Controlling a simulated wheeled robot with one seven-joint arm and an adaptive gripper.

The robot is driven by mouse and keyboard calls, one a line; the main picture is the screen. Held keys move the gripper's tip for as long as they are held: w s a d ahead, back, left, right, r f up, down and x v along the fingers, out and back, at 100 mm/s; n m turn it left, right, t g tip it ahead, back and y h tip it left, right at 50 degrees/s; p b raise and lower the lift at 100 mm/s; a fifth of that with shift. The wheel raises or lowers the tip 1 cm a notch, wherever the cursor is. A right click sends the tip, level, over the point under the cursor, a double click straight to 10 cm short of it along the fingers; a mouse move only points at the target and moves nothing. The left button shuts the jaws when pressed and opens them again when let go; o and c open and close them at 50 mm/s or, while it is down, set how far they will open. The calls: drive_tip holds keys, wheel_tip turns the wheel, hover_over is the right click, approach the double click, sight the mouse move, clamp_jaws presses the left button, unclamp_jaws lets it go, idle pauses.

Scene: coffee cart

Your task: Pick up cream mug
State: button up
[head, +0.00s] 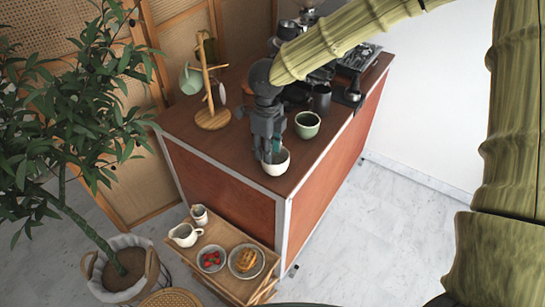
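The cream mug (277,168) stands upright on the brown top of the coffee cart (232,158), near the front corner. My gripper (272,157) points down at the mug, and its fingertips are at the mug's rim or just inside it. The fingers overlap the mug's opening, with a teal patch showing between them. I cannot tell from this view whether the fingers touch the wall or how far apart they are. The mug's handle is not visible.
A green cup (307,125) stands close behind the mug to the right, with a dark cup (321,98) farther back. A wooden mug tree (212,113) stands to the left. Coffee equipment fills the back. A lower wooden tray (213,238) holds jugs and food. A potted plant (120,275) stands left.

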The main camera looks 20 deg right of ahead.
sight(269, 171)
drive_tip(key=f, duration=0.1)
drive_tip(key=w+f+p, duration=0.1)
drive_tip(key=f, duration=0.1)
drive_tip(key=f+p, duration=0.1)
drive_tip(key=f, duration=0.1)
drive_tip(key=shift+w+d+f, duration=0.15)
drive_tip(key=shift+d, duration=0.2)
drive_tip(key=shift+s+f, duration=0.5)
drive_tip(key=shift+s, duration=0.1)
drive_tip(key=shift+w+f, duration=0.3)
drive_tip(key=shift+w, duration=0.05)
drive_tip(key=shift+s+r, duration=0.15)
clamp_jaws()
